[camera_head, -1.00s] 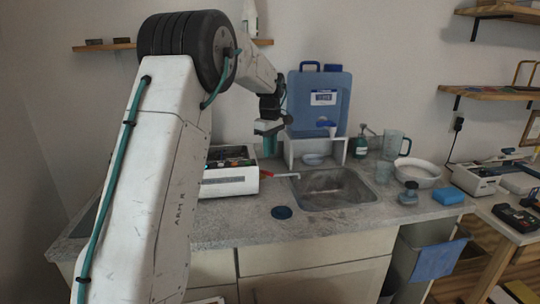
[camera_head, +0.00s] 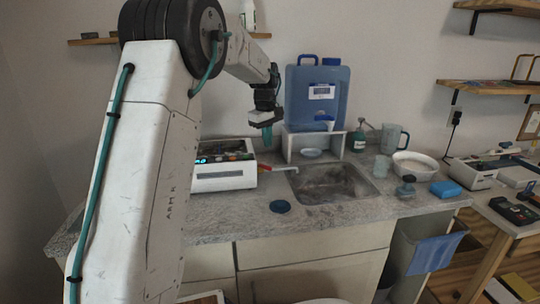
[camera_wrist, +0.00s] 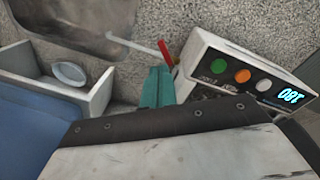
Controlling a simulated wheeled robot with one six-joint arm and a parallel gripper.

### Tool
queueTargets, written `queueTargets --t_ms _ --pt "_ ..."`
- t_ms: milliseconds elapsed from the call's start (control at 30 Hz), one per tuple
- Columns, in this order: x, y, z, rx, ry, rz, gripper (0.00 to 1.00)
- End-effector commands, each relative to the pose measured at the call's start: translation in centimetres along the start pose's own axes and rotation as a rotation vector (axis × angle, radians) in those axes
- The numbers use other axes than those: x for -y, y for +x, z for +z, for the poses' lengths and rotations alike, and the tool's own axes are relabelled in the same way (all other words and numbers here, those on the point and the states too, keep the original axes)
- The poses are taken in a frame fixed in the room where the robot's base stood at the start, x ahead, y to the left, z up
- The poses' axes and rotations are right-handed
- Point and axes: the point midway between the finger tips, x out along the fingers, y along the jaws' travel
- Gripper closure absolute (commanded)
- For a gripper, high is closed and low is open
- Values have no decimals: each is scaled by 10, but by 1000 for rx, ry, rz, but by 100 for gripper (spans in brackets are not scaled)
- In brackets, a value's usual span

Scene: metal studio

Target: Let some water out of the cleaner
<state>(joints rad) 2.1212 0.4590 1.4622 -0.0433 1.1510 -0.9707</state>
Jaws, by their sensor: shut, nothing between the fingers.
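The cleaner (camera_head: 222,177) is a white box with a lit display on the counter, left of the sink. In the wrist view the cleaner (camera_wrist: 238,66) shows green, orange and white buttons and a display. A thin pale spout (camera_wrist: 132,44) runs from its side toward the sink, with a red lever (camera_wrist: 166,53) near the box. The red lever (camera_head: 265,168) also shows small in the head view. My gripper (camera_head: 267,142) is shut and empty, its teal fingers pointing down above the spout side of the cleaner. The fingertips (camera_wrist: 158,72) appear close to the lever; contact cannot be told.
The sink (camera_head: 330,184) lies right of the cleaner. A blue water tank (camera_head: 318,105) stands on a white stand (camera_head: 290,146) behind the spout, close to my gripper. A jug (camera_head: 392,139) and bowl (camera_head: 415,164) are farther right.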

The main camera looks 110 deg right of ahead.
Motion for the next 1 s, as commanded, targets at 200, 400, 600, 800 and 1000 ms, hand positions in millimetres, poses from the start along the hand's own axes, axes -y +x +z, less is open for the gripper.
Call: queueTargets --t_ms 200,400,600,800,1000 --pt "-8 -3 1 -54 543 114 100" --pt "-17 -1 0 -147 1028 168 100" --pt "-24 0 -3 -215 1305 172 100" --pt "-27 9 -4 -223 1365 166 100" --pt "-35 44 -6 -220 1363 166 100"
